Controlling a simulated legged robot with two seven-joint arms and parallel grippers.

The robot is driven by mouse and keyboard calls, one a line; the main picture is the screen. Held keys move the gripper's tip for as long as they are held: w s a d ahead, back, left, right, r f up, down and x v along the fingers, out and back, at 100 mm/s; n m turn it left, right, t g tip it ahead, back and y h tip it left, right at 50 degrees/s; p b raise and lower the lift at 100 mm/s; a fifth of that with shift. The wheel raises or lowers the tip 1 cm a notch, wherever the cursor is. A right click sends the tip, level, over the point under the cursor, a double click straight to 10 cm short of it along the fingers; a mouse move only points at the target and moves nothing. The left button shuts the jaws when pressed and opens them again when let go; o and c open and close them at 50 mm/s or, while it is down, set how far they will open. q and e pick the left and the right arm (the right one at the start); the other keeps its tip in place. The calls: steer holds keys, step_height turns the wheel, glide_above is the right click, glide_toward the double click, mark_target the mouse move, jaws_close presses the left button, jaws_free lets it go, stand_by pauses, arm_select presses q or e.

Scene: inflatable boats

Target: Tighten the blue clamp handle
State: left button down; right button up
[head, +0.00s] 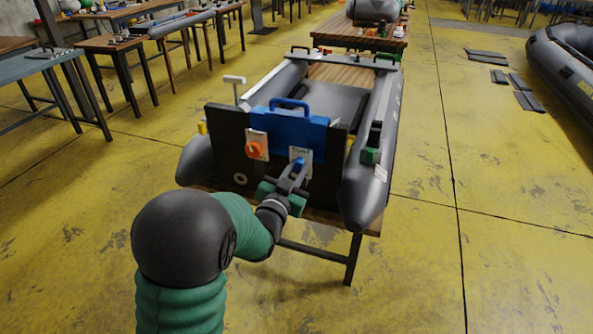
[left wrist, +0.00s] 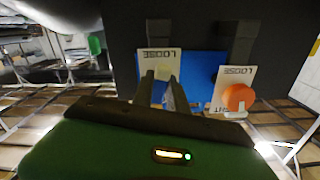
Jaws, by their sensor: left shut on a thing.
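The blue clamp handle (head: 298,162) sits in front of a white label plate on the boat's dark transom (head: 231,155). My left gripper (head: 294,175) reaches up to it from below and is shut on it. In the left wrist view the two fingers (left wrist: 168,90) stand close together in front of the blue bracket (left wrist: 201,72) and a label reading LOOSE (left wrist: 160,57); they hide most of the handle. An orange handle (head: 254,150) sits on another label plate to the left; it also shows in the left wrist view (left wrist: 238,97). My right gripper is not in view.
The grey inflatable boat (head: 373,148) rests on a wooden table, with a tube on each side of the transom. A white T-shaped handle (head: 234,80) stands at its left. Benches with tools (head: 110,42) are at upper left.

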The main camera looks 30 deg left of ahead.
arm_select(q)
steer(key=m, duration=0.2)
steer(key=shift+f+m+b, duration=0.1)
steer(key=shift+m+b, duration=0.2)
steer(key=shift+b, duration=0.1)
steer(key=m, duration=0.4)
steer(key=shift+b, duration=0.3)
steer(key=shift+m, duration=0.6)
steer(key=shift+m, duration=1.2)
steer(key=m, duration=0.5)
steer(key=shift+d, duration=0.1)
